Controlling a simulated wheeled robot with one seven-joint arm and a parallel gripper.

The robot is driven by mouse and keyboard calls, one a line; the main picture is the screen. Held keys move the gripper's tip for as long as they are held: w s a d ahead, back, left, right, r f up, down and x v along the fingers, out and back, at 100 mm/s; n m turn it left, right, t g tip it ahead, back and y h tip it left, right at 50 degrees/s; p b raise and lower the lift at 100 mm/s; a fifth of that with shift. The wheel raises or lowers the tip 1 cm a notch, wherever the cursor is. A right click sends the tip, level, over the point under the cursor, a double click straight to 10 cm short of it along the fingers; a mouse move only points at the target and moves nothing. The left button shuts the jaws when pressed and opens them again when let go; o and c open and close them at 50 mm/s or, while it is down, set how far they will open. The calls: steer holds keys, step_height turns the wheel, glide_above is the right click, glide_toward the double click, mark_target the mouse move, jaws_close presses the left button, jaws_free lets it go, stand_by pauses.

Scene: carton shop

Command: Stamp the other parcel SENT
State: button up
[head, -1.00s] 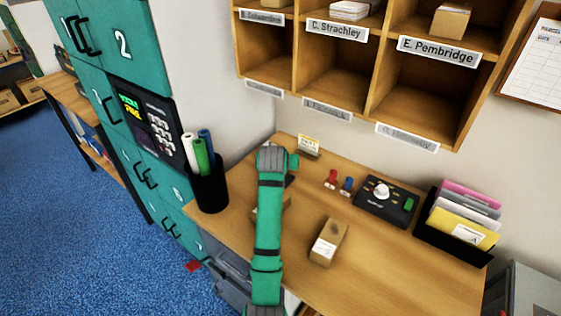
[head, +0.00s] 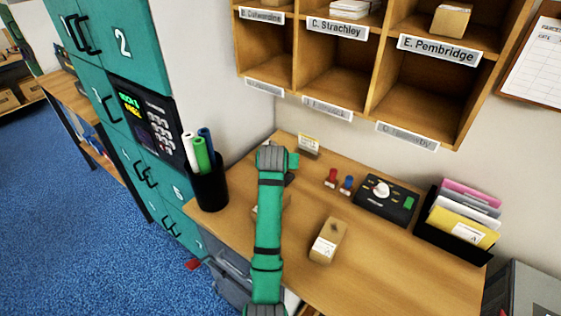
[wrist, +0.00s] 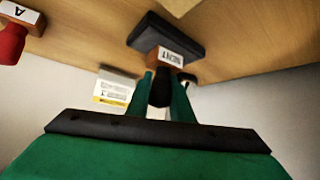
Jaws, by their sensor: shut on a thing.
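The SENT stamp (wrist: 168,60) has a wooden block with a white label and a dark handle. In the wrist view my gripper (wrist: 162,88) is shut on its handle. The stamp is at a dark ink pad (wrist: 150,30); I cannot tell whether they touch. In the head view my arm hides the gripper and stamp, and only a bit of the pad (head: 290,178) shows. One parcel (head: 328,240), a brown box with a white label, lies on the desk right of my arm. Another brown parcel (head: 286,203) is mostly hidden behind my arm.
A red stamp (head: 331,177) and a blue stamp (head: 347,185) stand on the desk beside a black device (head: 386,200). A file rack (head: 452,238) is at the right, a pen cup (head: 209,187) at the left. The front right desk is clear.

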step_height(320, 180, up, 7)
stand_by(0.8)
steer(key=shift+a+f, duration=0.1)
